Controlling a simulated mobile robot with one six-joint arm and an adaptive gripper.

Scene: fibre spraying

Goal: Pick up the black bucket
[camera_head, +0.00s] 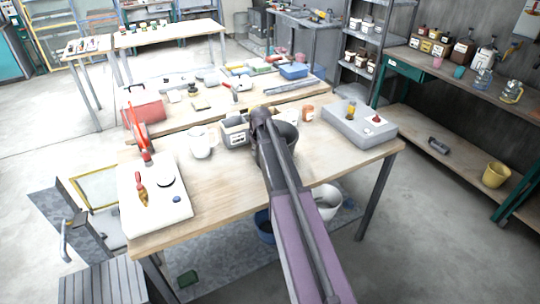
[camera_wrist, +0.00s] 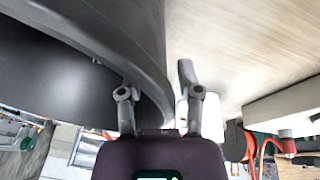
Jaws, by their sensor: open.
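The black bucket (camera_wrist: 72,68) fills the upper left of the wrist view, close up, with its open mouth and thick rim showing. In the head view the black bucket (camera_head: 288,134) stands on the wooden workbench (camera_head: 232,188), partly hidden behind my arm. My gripper (camera_wrist: 158,88) is open at the bucket's rim. One finger is on the mouth side and the other is outside, with the rim between them. The right finger is visibly apart from the wall; whether the left finger touches it I cannot tell. My arm hides the gripper in the head view.
On the bench are a grey labelled box (camera_head: 235,133) beside the bucket, a white jug (camera_head: 201,142), a white board with tools (camera_head: 152,198), and a grey control box (camera_head: 360,124) at right. A white bucket (camera_head: 327,200) is below the bench. The bench's middle left is bare.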

